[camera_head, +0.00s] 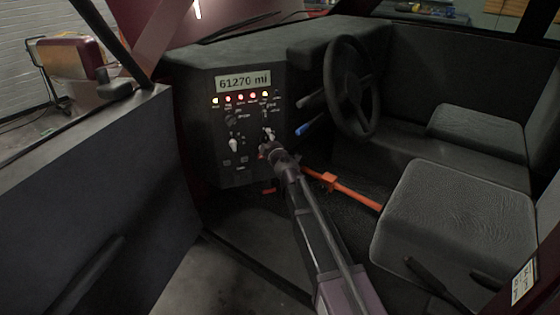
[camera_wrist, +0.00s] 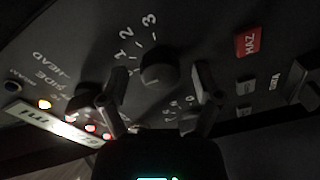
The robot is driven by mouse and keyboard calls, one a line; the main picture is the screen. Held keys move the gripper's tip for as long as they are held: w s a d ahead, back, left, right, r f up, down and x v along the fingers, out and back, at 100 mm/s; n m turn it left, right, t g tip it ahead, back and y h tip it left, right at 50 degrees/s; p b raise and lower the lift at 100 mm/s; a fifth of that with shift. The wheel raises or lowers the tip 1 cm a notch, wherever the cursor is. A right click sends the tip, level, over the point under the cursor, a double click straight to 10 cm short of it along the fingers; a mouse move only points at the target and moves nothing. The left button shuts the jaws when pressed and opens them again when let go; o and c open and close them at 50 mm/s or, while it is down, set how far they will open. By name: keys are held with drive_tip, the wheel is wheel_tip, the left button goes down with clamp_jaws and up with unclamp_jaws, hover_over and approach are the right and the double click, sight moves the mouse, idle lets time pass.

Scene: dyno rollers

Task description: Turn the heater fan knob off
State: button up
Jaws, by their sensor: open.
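The dashboard panel (camera_head: 218,172) carries the knobs. In the wrist view a dark round knob (camera_wrist: 158,70) with the numbers 1, 2 and 3 beside it sits between my open fingers; it looks like the fan knob. A short pale mark shows on it, but I cannot tell its setting. My gripper (camera_wrist: 160,88) has one finger on each side of the knob, with dark gaps showing; I cannot tell whether either finger touches it. In the head view my gripper (camera_head: 267,149) reaches the right part of the panel and hides the knob there.
A red HAZ button (camera_wrist: 248,41) and a second dark knob (camera_wrist: 84,97) flank the numbered knob. A mileage display (camera_head: 243,81) tops several lit lamps. The steering wheel (camera_head: 350,86), blue-tipped lever (camera_head: 303,130) and orange bar (camera_head: 345,188) lie right of my arm.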

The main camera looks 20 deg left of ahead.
drive_tip(key=m, duration=0.5)
drive_tip(key=v, duration=1.4)
drive_tip(key=shift+f, duration=0.1)
